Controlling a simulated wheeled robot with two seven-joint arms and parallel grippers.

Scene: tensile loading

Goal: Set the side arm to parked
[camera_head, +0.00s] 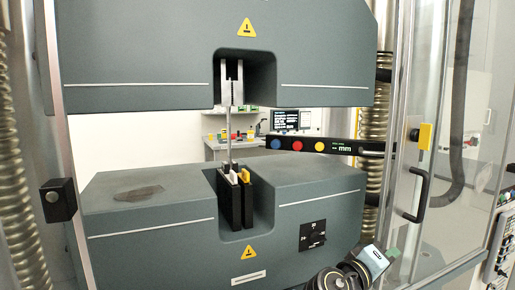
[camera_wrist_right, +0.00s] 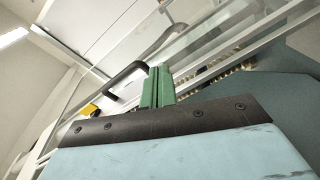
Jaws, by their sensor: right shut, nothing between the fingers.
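A black horizontal bar (camera_head: 340,146), which looks like the side arm, reaches left from the right column. It carries blue, red and yellow round buttons and a small "mm" readout. Its left end is near the thin upright specimen (camera_head: 228,130) between the upper and lower grips; I cannot tell if they touch. My right gripper (camera_head: 392,253) is at the bottom right in the head view, below the bar and apart from it. Its green fingers (camera_wrist_right: 157,88) are shut together and empty in the right wrist view. My left gripper is not in view.
The grey lower block (camera_head: 130,210) and upper crosshead (camera_head: 150,50) fill the middle. A black dial panel (camera_head: 313,235) is on the lower block. A clear door with a black handle (camera_head: 420,195) and yellow latch (camera_head: 425,136) stands at right; a control panel (camera_head: 502,240) is beyond.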

